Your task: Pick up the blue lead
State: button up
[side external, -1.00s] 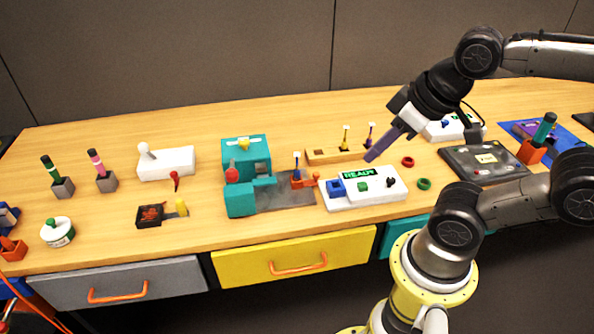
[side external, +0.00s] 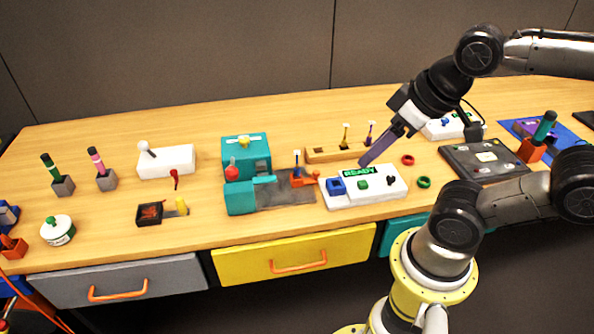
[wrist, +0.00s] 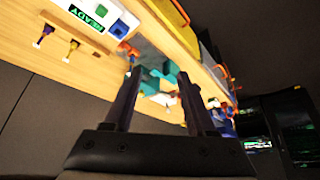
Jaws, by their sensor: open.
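A wooden rack (side external: 322,156) with a yellow lead (side external: 345,137) and a purple lead (side external: 369,133) stands behind. The white READY panel (side external: 390,187) lies below my gripper. The teal machine (side external: 246,155) stands left of the blue lead. Red and green rings lie to the right.

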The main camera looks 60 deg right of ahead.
jog(key=w+d+r+m, duration=0.1)
jog(key=w+r+m, duration=0.4)
jog(key=w, duration=0.2)
jog(key=m+g, duration=0.5)
jog(key=m, duration=0.2)
send_over(297, 167)
jog(key=w, duration=0.1)
notch_tip(297, 167, down, 9)
jog(key=shift+g, duration=0.3)
jog(key=f, duration=1.5)
jog(key=shift+s+d, duration=0.3)
jog(key=shift+d, duration=0.1)
jog(key=shift+f, duration=0.65)
grip_shut()
